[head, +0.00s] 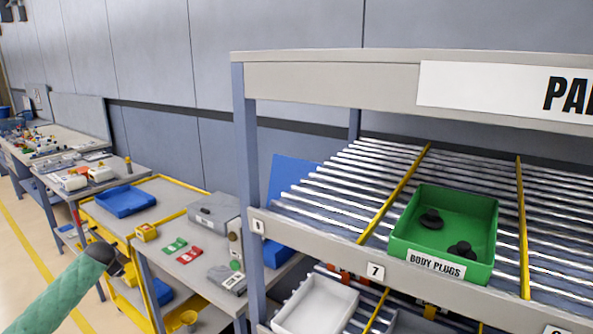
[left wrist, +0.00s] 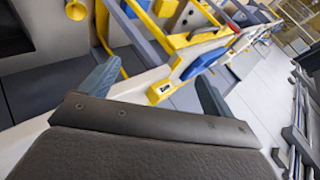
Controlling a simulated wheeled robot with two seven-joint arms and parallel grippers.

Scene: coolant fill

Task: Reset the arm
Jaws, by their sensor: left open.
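My left arm, in a green sleeve (head: 65,292), reaches in from the lower left of the head view. Its dark gripper (head: 118,266) is at the front of the yellow-framed cart, apart from the shelf rack. In the left wrist view my left gripper (left wrist: 152,88) shows two blue-grey fingers spread wide with nothing between them. My right arm and gripper are not in view.
A roller rack (head: 310,238) on the right holds a green bin (head: 410,250) with black plugs and, lower, a white bin (head: 312,308). Left of it stand a grey bench (head: 215,283) and a yellow cart (head: 172,192) with a blue tray (head: 125,201). Open floor (head: 20,255) lies at far left.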

